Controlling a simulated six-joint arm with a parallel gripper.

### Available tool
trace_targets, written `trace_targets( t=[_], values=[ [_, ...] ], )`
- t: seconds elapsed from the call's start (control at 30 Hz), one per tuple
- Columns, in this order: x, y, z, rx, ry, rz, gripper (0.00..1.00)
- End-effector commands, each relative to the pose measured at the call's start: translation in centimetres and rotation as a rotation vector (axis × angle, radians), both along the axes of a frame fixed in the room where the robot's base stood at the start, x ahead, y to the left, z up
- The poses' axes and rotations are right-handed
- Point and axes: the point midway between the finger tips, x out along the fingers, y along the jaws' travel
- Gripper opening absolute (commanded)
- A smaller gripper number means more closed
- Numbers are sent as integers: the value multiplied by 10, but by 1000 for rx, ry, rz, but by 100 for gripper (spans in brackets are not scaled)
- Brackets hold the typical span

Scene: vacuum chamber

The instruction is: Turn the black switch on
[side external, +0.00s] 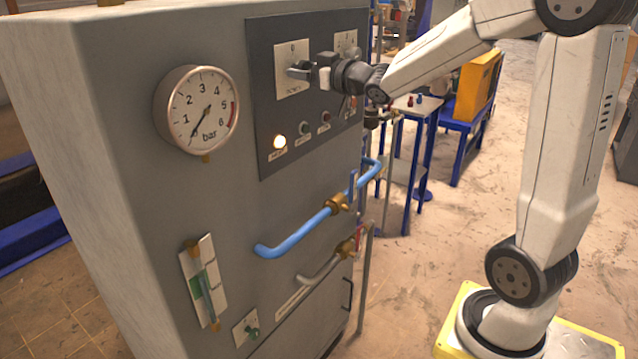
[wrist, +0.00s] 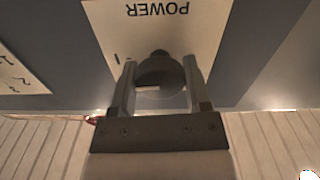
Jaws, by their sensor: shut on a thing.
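The black switch is a round knob (wrist: 160,72) on a white plate (side external: 284,56) marked POWER, high on the grey cabinet's dark panel. A "0" shows at the plate's top in the side view, and an "I" shows beside the knob in the wrist view, where the plate appears upside down. A short white mark on the knob lies about level in the wrist view. My gripper (side external: 308,73) is at the knob, with one finger on each side, shut on it. In the side view my gripper hides part of the knob.
A second white plate (side external: 346,42) is to the right, partly behind my gripper. Below are a glowing lamp (side external: 279,142) and small buttons (side external: 304,128). A pressure gauge (side external: 198,110) is at left. Blue piping (side external: 295,236) juts out lower down.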

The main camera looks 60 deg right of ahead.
Motion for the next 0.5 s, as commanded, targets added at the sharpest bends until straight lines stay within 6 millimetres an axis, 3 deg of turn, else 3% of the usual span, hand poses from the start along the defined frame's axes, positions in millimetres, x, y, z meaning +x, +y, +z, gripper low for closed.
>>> trace_targets(
  t=[0.5],
  values=[
    [0,0,0,108,1,0,2]
  ],
)
